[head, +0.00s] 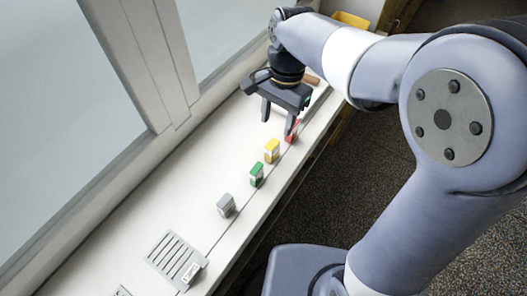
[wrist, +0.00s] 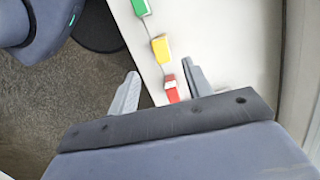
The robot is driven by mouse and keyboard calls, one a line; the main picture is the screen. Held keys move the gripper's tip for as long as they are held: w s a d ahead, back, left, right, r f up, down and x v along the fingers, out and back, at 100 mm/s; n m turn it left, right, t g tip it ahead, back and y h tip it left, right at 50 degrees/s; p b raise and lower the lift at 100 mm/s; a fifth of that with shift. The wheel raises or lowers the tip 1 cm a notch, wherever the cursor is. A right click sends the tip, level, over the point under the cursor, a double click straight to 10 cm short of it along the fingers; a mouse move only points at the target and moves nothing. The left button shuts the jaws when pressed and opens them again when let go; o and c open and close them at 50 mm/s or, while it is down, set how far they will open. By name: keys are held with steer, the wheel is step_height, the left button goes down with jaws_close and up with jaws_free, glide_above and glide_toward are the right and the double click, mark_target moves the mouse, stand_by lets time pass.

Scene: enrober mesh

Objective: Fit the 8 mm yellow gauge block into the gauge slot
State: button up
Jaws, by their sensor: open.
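The yellow gauge block (head: 271,152) stands on the white ledge, in a row between a green block and a red block. It also shows in the wrist view (wrist: 160,48), beyond my fingertips. My gripper (head: 278,122) is open and empty above the ledge, near the red block (head: 292,130). In the wrist view the red block lies between my spread fingers (wrist: 162,85). A grey slotted plate (head: 161,250) lies at the near end of the ledge; I cannot tell whether the gauge slot is in it.
The green block (head: 256,174) and a grey block (head: 226,206) stand nearer along the white ledge (head: 190,170). A window frame (head: 155,65) bounds its left side; its right edge drops to a dark floor. Part of another plate (head: 121,291) shows at the bottom. A yellow bin (head: 350,19) is behind.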

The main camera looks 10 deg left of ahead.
mark_target(273, 144)
step_height(273, 144, down, 4)
steer(key=shift+w, duration=0.1)
steer(key=shift+s+a+f, duration=0.1)
steer(key=shift+s+f, duration=0.1)
steer(key=shift+f, duration=0.75)
steer(key=shift+s+a+f, duration=0.15)
steer(key=shift+s+f, duration=0.05)
steer(key=shift+f, duration=0.75)
steer(key=shift+s+a+f, duration=0.1)
steer(key=shift+s+f, duration=0.1)
steer(key=shift+f, duration=0.75)
steer(key=shift+c, duration=0.5)
jaws_close()
